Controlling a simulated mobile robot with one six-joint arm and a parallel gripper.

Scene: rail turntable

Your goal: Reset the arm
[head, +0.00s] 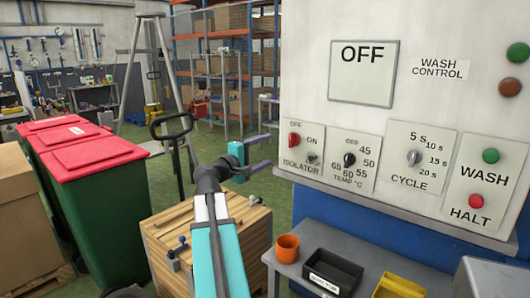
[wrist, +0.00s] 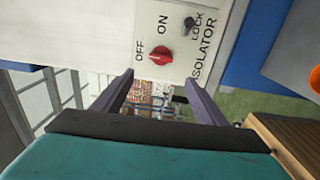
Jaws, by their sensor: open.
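My gripper (head: 267,150) is open and empty, held out left of the wash control panel (head: 459,98). In the wrist view its two dark fingers (wrist: 158,78) stand apart with nothing between them. The red isolator knob (head: 293,140) is on the panel to the right of the fingers; it also shows in the wrist view (wrist: 160,54), beyond the fingertips. I see a gap between fingers and knob in the head view. The small lock knob (wrist: 189,23) is beside it. The panel's display (head: 363,75) reads OFF. My arm reaches up from the bottom of the head view.
A wooden crate (head: 255,236) stands below my arm. Bins with red lids (head: 92,160) are at the left. A grey shelf (head: 290,270) at lower right holds an orange cup (head: 287,248), a black tray (head: 333,270) and a yellow tray (head: 400,286).

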